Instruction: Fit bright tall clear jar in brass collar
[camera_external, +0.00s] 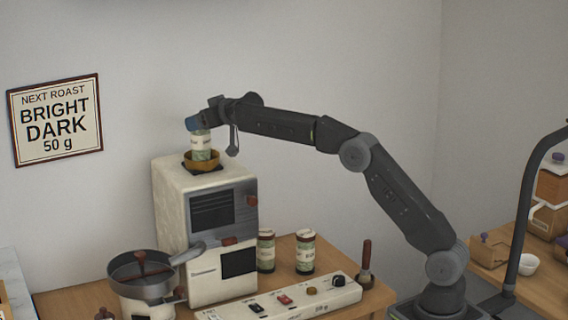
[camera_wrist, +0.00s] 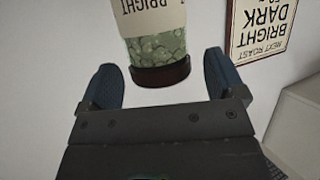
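The clear jar (camera_external: 201,146) with a cream label and greenish beans stands upright on top of the cream machine. Its lower end is in or just over the brass collar (camera_external: 202,165); I cannot tell how deep it sits. In the wrist view the jar (camera_wrist: 158,50) shows upside down, with "BRIGHT" on its label and a dark red-brown cap. My gripper (camera_external: 194,124) is at the jar's top end. In the wrist view my gripper (camera_wrist: 162,78) is open, its blue fingers either side of the cap with gaps showing. The collar is out of the wrist view.
The cream machine (camera_external: 174,215) stands on the wooden table. Two more labelled jars (camera_external: 265,251) (camera_external: 305,252) stand right of it. A pan (camera_external: 142,270) is at front left, a switch strip (camera_external: 285,299) in front. A wall sign (camera_external: 58,120) reads "NEXT ROAST BRIGHT DARK 50 g".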

